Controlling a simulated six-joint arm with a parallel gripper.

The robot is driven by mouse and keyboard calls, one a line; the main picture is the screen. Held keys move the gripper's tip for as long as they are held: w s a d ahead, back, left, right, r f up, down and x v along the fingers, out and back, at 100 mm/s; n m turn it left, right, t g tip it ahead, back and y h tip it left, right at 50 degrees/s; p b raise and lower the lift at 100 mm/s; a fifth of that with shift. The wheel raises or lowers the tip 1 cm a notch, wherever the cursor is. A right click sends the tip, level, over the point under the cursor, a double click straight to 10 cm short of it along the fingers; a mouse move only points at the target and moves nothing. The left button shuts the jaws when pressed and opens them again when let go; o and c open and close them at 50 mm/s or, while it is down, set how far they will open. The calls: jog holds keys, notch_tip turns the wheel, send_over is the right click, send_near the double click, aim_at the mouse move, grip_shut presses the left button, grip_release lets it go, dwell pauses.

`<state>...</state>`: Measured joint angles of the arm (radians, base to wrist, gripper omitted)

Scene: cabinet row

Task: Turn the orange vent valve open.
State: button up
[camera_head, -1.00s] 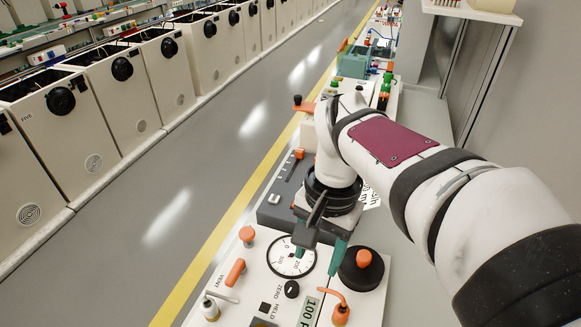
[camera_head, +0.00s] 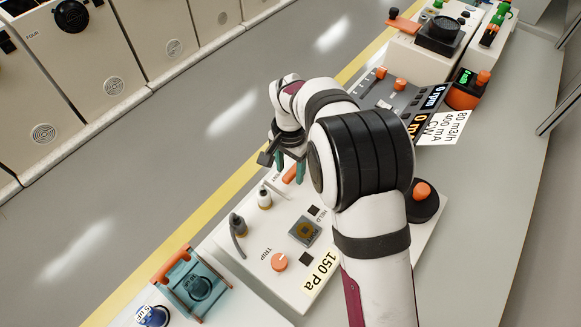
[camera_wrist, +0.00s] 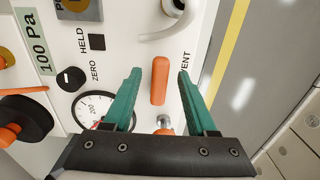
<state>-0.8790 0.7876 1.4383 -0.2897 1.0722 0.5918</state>
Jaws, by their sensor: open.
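The orange vent valve has a stubby rounded handle (camera_wrist: 159,80) that stands upright in the wrist view, beside the VENT lettering on a white panel (camera_wrist: 125,45). My gripper (camera_wrist: 159,72) is open, with one teal finger on each side of the handle. Gaps show between the handle and both fingers. In the head view my gripper (camera_head: 290,167) hangs over the panel, and part of the orange handle (camera_head: 290,174) shows between its fingers. The arm hides much of the panel there.
A round dial (camera_wrist: 92,108) and the ZERO knob (camera_wrist: 71,78) lie left of the handle. A TRIP knob (camera_head: 279,262) is on the panel. The grey floor beyond is clear.

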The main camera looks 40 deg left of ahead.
jog(key=shift+f, duration=0.3)
grip_shut()
